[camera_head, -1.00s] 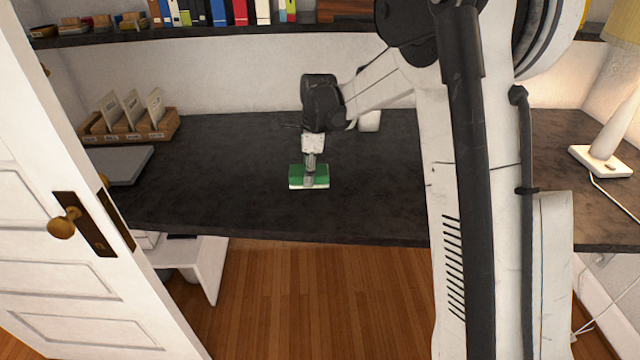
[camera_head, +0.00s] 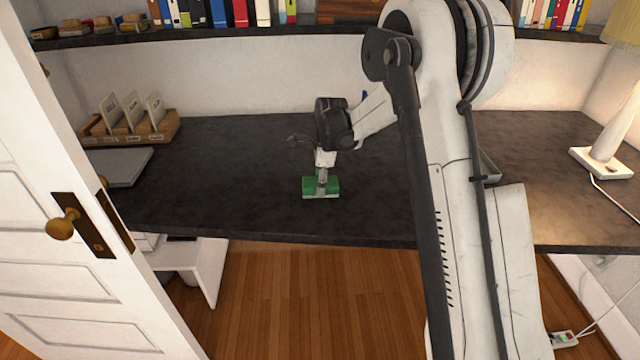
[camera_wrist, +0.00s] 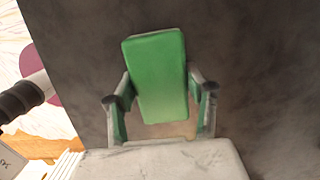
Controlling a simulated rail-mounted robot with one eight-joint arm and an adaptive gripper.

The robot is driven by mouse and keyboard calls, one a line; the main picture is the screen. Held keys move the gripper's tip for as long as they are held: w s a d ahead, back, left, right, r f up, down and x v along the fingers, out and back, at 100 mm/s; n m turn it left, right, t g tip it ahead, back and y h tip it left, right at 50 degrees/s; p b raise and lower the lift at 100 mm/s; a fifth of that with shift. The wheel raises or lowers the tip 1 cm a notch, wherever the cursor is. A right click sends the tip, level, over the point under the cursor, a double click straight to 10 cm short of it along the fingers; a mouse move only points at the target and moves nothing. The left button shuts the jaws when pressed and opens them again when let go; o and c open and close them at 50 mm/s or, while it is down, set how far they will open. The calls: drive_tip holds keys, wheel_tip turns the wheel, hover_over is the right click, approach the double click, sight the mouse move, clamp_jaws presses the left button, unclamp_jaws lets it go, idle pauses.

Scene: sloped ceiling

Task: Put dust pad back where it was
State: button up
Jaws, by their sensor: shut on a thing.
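The dust pad is a green block with a pale underside (camera_head: 321,188), seen over the dark desk (camera_head: 240,165) near its front edge. In the wrist view the green pad (camera_wrist: 157,75) sits between the two fingers, its long side pointing away from the wrist. My gripper (camera_head: 322,180) points down and is shut on the pad. In the wrist view my gripper's fingers (camera_wrist: 160,105) flank the pad's near part. I cannot tell whether the pad touches the desk or hangs just above it.
A wooden card holder (camera_head: 130,128) and a flat grey thing (camera_head: 118,166) lie at the desk's left. A white door (camera_head: 80,200) stands at the left front. A lamp (camera_head: 602,160) stands at the right. A book shelf (camera_head: 200,30) runs above. The desk's middle is clear.

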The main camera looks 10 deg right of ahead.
drive_tip(key=shift+f, duration=0.15)
drive_tip(key=o, duration=1.2)
wheel_tip(320, 180, up, 11)
drive_tip(key=d, duration=0.1)
drive_tip(key=s+r+n+t, duration=0.2)
drive_tip(key=s+r+n, duration=0.3)
drive_tip(key=s+r, duration=0.4)
drive_tip(key=s+r+n+t, duration=0.2)
drive_tip(key=s+r+n, duration=0.3)
drive_tip(key=s, duration=0.6)
drive_tip(key=s+f+n+t, duration=0.1)
drive_tip(key=s+n, duration=0.2)
drive_tip(key=s, duration=0.3)
drive_tip(key=s+f+n+t+h, duration=0.1)
drive_tip(key=s+n, duration=0.2)
drive_tip(key=s, duration=0.3)
drive_tip(key=s+a+f+n+t+p, duration=0.1)
drive_tip(key=s+f+n, duration=0.1)
drive_tip(key=s+n, duration=0.2)
drive_tip(key=shift+s, duration=1.25)
